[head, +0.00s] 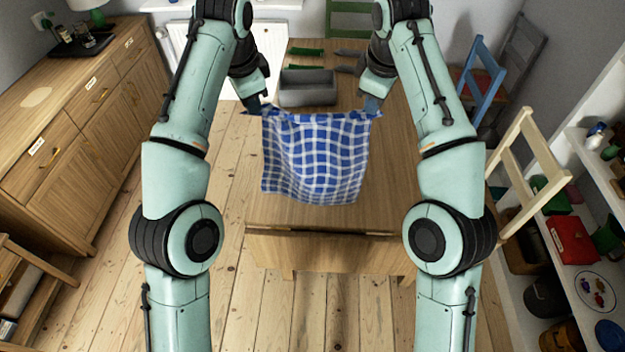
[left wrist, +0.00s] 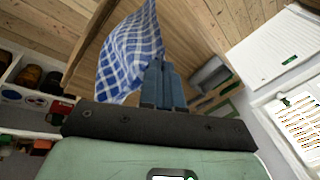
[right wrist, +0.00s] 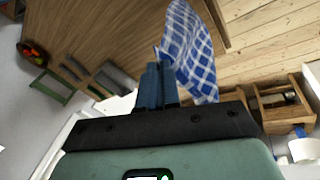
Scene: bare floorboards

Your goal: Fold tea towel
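The blue and white checked tea towel (head: 315,155) hangs between my two grippers over the wooden table (head: 395,190). My left gripper (head: 258,105) is shut on its upper left corner. My right gripper (head: 371,106) is shut on its upper right corner. The top edge runs between them with a slight sag, and the lower part hangs down toward the table's near side. Whether its lower edge touches the tabletop I cannot tell. The towel also shows beside the shut fingers in the left wrist view (left wrist: 130,50) and in the right wrist view (right wrist: 188,50).
A grey tray (head: 307,95) stands on the table behind the towel, with green and dark items (head: 345,68) near it. A wooden sideboard (head: 75,130) is at left. Chairs (head: 530,170) and a white shelf (head: 575,245) are at right. The table's near part looks clear.

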